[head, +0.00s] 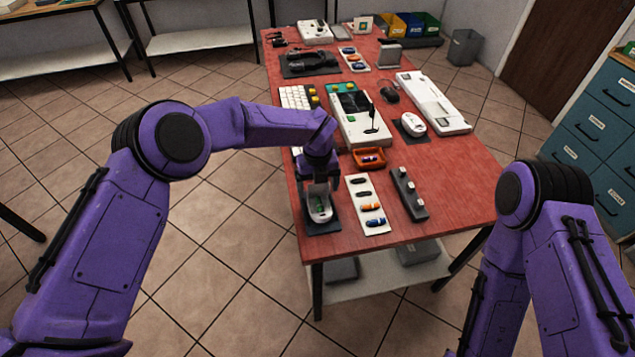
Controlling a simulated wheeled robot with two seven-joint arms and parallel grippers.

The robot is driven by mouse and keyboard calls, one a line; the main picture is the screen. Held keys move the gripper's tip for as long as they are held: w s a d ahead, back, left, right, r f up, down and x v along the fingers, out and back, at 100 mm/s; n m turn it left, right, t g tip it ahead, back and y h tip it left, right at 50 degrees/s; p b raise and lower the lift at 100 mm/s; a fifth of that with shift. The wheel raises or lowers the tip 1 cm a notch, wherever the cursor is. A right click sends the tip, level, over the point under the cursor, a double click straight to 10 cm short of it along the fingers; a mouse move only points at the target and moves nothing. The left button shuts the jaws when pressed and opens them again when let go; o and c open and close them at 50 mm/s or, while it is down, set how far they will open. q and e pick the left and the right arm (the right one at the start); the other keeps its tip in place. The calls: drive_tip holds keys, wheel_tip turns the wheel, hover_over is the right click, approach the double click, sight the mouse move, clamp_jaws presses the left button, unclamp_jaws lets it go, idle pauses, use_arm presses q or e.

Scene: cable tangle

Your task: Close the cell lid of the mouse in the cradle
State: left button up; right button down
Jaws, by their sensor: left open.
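A pale mouse (320,211) sits in a dark cradle (322,229) at the near left corner of the red table. A small green patch shows on the mouse's upper side, so its cell bay looks uncovered. The lid is too small and too hidden by my gripper to make out clearly. My left gripper (319,184) is open and points down over the far end of the mouse; whether it touches cannot be told. My right arm comes in at the right, but its gripper is out of the picture.
A white strip with several cells (368,205) and a dark block with knobs (409,193) lie right of the cradle. An orange tray (369,158) is beyond. A second white mouse (413,124) rests on a dark pad. The table's near right is clear.

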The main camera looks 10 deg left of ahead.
use_arm(q)
drive_tip(key=shift+s, duration=0.1)
drive_tip(key=shift+c, duration=0.3)
drive_tip(key=c, duration=0.9)
drive_tip(key=shift+c, duration=0.2)
